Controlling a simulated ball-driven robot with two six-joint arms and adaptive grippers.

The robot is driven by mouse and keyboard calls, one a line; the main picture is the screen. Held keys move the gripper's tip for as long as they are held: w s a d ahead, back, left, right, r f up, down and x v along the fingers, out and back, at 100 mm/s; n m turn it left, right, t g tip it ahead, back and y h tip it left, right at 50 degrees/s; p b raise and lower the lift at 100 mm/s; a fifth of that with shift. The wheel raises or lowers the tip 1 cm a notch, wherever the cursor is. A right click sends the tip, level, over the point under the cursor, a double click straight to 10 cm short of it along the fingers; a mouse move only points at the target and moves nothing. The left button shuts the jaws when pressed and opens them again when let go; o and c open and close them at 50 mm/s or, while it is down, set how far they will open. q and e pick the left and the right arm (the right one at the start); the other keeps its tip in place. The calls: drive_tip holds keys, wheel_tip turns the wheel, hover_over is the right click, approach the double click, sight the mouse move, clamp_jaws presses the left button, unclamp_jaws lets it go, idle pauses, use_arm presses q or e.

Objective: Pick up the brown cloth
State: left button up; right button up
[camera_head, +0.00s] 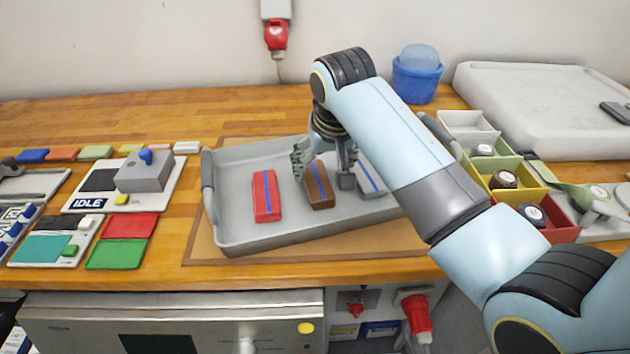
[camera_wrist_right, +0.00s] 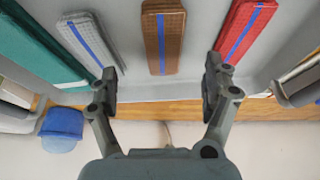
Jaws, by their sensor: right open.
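The brown cloth (camera_head: 319,186) is a folded block with a blue stripe, lying in the grey tray (camera_head: 290,237) between a red cloth (camera_head: 266,195) and a grey cloth (camera_head: 371,180). My right gripper (camera_head: 325,172) is over the tray at the brown cloth, with its fingers apart. In the right wrist view the brown cloth (camera_wrist_right: 162,40) shows ahead of and between the open fingers (camera_wrist_right: 160,92), with nothing held. The grey cloth (camera_wrist_right: 90,45) and red cloth (camera_wrist_right: 240,32) lie on either side of it. My left gripper is not in view.
Small bins (camera_head: 518,196) with round items stand right of the tray, under my right arm. A blue bucket (camera_head: 416,84) stands behind. A panel marked IDLE (camera_head: 88,203) and coloured pads (camera_head: 130,225) lie at the left. The wooden bench behind the tray is clear.

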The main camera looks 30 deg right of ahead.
sight(315, 179)
drive_tip(key=shift+x, duration=1.1)
drive_tip(key=x, duration=0.2)
drive_tip(key=w+x, duration=0.1)
drive_tip(key=x, duration=0.2)
drive_tip(key=shift+w+a, duration=0.15)
drive_tip(key=c, duration=1.3)
drive_tip(key=shift+o, duration=0.2)
